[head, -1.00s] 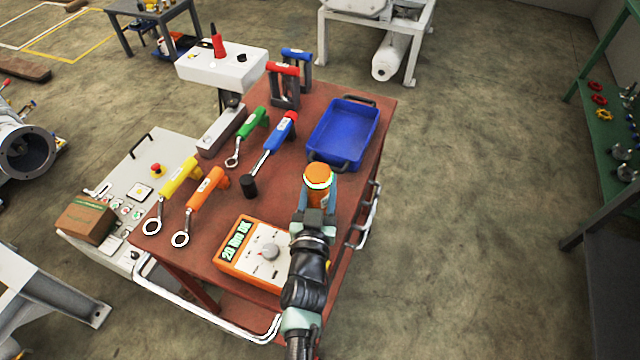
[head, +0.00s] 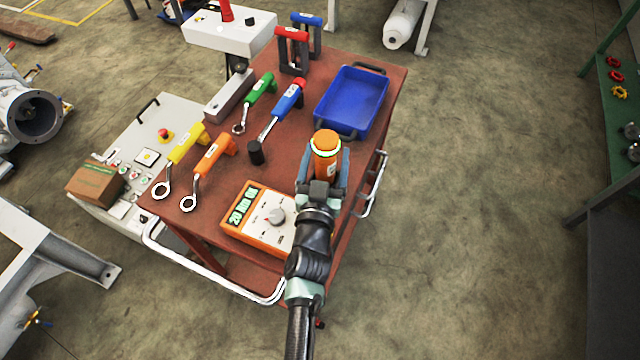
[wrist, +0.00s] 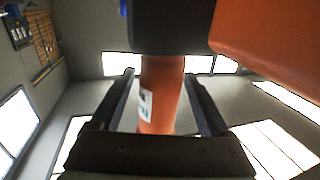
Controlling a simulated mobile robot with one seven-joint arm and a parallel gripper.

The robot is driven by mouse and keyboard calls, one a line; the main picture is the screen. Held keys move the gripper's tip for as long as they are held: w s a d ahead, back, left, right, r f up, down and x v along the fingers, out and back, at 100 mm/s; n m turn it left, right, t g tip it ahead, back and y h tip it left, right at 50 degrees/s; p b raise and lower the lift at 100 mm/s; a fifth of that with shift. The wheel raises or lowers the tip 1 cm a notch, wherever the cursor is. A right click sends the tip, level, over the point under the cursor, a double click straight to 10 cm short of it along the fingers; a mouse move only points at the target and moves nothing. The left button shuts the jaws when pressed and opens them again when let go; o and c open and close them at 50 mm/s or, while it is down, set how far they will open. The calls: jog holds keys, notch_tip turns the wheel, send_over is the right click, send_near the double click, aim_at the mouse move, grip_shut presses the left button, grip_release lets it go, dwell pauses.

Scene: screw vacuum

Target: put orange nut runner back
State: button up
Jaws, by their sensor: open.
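A dark block (wrist: 172,25) hides one end of the body. Its lower end is hidden in the head view, so I cannot tell exactly how it is seated.
A blue tray (head: 352,98) lies behind it on the table (head: 290,165). An orange meter box (head: 262,218) is left of my arm. Green, blue, yellow and orange (head: 214,155) hand tools lie to the left. Red and blue handles (head: 291,35) stand in holders at the back.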

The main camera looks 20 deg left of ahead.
jog(key=v, duration=1.1)
notch_tip(320, 180, up, 29)
jog(key=t+y, duration=0.1)
jog(key=t, duration=0.3)
send_over(330, 135)
jog(key=s+d, duration=0.1)
jog(key=d, duration=0.2)
jog(key=s+d+r+m+t+h, duration=0.1)
jog(key=s+d+r+t, duration=0.1)
jog(key=r, duration=0.8)
jog(key=s+d+r+t+h, duration=0.2)
jog(key=s+d+r, duration=0.3)
jog(key=r, duration=0.5)
jog(key=s+d+r+m+t+h, duration=0.1)
jog(key=s+d+r, duration=0.3)
jog(key=r, duration=0.7)
jog(key=shift+s+d+m+t+h, duration=0.15)
jog(key=shift+s+m+t+h, duration=0.15)
jog(key=shift+s+t+h, duration=0.35)
jog(key=shift+s, duration=0.15)
